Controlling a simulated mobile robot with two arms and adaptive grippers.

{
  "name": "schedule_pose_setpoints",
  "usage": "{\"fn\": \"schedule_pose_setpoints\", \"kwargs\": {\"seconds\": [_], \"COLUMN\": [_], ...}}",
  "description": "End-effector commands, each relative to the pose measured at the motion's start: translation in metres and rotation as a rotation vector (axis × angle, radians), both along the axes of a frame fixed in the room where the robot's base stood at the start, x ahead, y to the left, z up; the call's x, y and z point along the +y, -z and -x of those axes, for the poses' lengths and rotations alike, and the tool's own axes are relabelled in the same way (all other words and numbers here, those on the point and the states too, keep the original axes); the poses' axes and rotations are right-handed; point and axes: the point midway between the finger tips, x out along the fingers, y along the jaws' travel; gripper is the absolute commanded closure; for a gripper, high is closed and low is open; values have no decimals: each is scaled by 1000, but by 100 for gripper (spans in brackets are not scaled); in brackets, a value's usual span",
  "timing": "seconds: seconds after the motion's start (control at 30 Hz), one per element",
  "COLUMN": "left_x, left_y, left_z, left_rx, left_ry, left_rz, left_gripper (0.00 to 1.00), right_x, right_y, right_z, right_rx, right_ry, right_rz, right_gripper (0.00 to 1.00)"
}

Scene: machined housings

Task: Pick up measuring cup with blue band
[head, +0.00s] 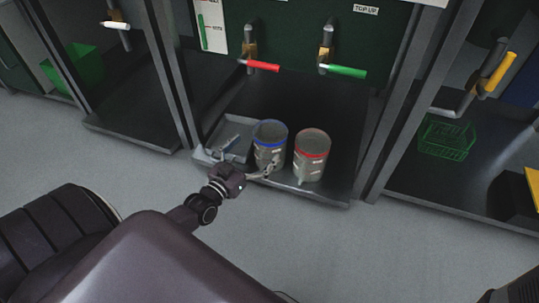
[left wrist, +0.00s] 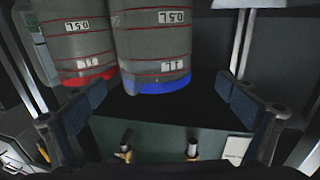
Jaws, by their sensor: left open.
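The measuring cup with the blue band (head: 268,155) stands upright on the dark bay floor, a grey cylinder with a blue rim. A similar cup with a red band (head: 311,160) stands close on its right. My left gripper (head: 265,172) is open and empty at the front of the blue-banded cup, hiding part of its lower side. The left wrist view appears upside down. There the blue-banded cup (left wrist: 152,45) lies between the directions of the spread fingers (left wrist: 163,105), and the red-banded cup (left wrist: 80,45) is beyond the left finger. I cannot tell whether any finger touches a cup.
A grey tray (head: 210,157) with a metal tool (head: 229,143) lies left of the cups. Red (head: 263,66) and green (head: 347,72) tap handles project above. Metal posts flank the bay. A green crate (head: 446,137) stands in the right bay. Floor in front is clear.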

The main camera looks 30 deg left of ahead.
Motion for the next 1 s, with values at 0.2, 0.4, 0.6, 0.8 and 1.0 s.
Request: {"fn": "schedule_pose_setpoints", "kwargs": {"seconds": [0.2, 0.4, 0.6, 0.8, 1.0], "left_x": [-2, -6, -5, -5, -5], "left_y": [7, 15, 11, 9, 9], "left_z": [-20, -42, -61, -62, -62], "left_rx": [-4, -7, -4, -3, -3], "left_ry": [1, 3, 2, 2, 2], "left_rz": [1, 1, 0, 0, 0], "left_gripper": [1, 1, 1, 1, 18], "right_x": [0, 0, 0, 0, 0], "right_y": [20, 44, 53, 52, 52], "right_z": [1, 1, 1, 1, 1], "right_rx": [-2, -2, -2, -3, -3], "right_ry": [0, 0, 0, 0, 0], "right_rz": [0, 0, 0, 0, 0], "right_gripper": [60, 60, 60, 60, 60]}}
